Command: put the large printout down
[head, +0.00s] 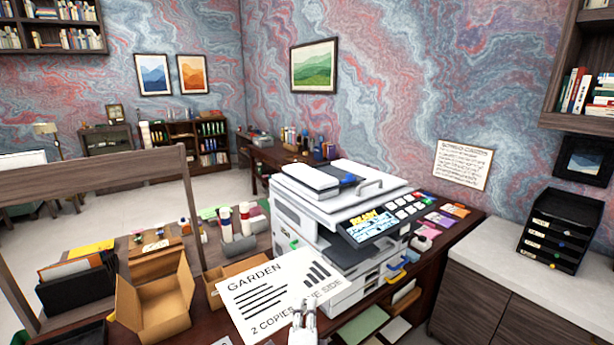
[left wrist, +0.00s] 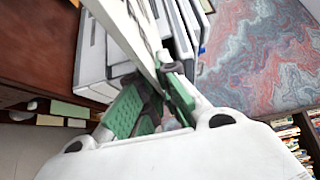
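The large printout (head: 280,290) is a white sheet reading "GARDEN" with black lines, a bar chart and "2 COPIES ... SIDE"; part of the bottom line is covered. It is held up, tilted, in front of the copier at the lower middle of the head view. My left gripper (head: 303,315) is at its lower right edge. In the left wrist view the green-padded fingers (left wrist: 152,108) are on either side of the sheet's edge (left wrist: 132,35), which runs between them. My right gripper is not in view.
The white copier (head: 310,220) with a "READY" display stands on the dark desk behind the sheet. An open cardboard box (head: 155,305) stands left of the sheet. A black tray stack (head: 560,230) stands on the right counter (head: 500,245), which has bare room.

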